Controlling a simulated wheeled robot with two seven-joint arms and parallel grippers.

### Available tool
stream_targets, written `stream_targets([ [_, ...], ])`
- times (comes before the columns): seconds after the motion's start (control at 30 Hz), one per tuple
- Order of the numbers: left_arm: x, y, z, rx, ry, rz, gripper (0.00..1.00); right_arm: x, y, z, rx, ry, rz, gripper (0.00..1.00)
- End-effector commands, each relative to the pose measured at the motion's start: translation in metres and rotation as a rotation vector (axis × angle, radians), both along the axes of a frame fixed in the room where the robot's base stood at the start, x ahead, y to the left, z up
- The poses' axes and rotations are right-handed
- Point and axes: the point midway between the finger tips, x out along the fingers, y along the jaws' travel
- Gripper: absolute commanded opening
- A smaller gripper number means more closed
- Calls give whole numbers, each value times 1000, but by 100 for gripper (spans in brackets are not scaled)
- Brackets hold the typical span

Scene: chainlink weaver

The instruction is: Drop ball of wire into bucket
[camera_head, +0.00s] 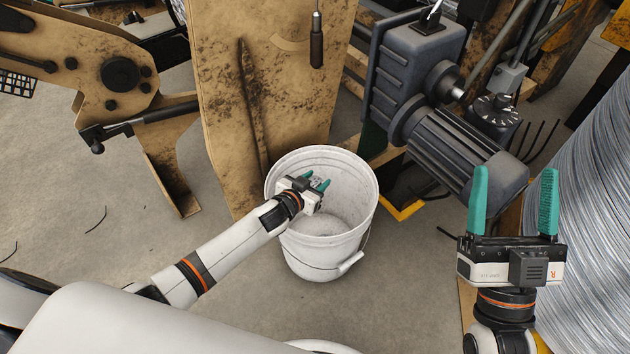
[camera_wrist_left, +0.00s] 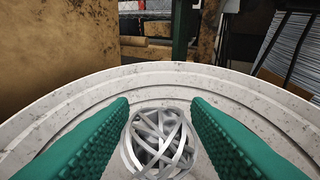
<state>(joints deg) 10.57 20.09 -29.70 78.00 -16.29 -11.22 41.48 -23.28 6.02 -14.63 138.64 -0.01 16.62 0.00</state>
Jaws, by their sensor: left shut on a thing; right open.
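A white bucket (camera_head: 335,255) with a wire handle stands upright on the concrete floor in the head view. My left gripper (camera_head: 318,182) is over the bucket's mouth, at its left side. It is shut on a ball of wire (camera_wrist_left: 158,142), a small silvery tangle of metal strips between the green fingers in the left wrist view. The ball is small and partly hidden by the fingers in the head view. The bucket's inner wall (camera_wrist_left: 230,82) curves behind the ball. My right gripper (camera_head: 515,200) is open and empty at the right, its green fingers pointing up.
A worn tan machine panel (camera_head: 215,90) stands right behind the bucket. A dark motor (camera_head: 440,120) juts out to the bucket's right. A large coil of wire (camera_head: 595,220) stands at the far right. The floor to the left is mostly clear, with thin wire scraps (camera_head: 97,220).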

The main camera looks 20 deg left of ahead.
Motion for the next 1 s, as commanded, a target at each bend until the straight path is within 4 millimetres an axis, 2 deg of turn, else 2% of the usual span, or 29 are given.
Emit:
stream_targets([
  [0.27, 0, 0, 0, 0, -1, 0, 21, -1, 0, 1, 3, -7, 1, 71],
  [0.3, 0, 0, 0, 0, -1, 0, 48, -1, 0, 1, 2, -8, 0, 71],
  [0.43, 0, 0, 0, 0, -1, 0, 69, -1, 0, 1, 2, -8, 0, 71],
  [0.8, -3, 1, 1, 0, 1, 0, 69, 1, 0, 1, -2, 9, 0, 71],
  [1.0, -20, 5, 9, -1, 1, 0, 69, 18, 1, -21, -54, 190, -9, 71],
])
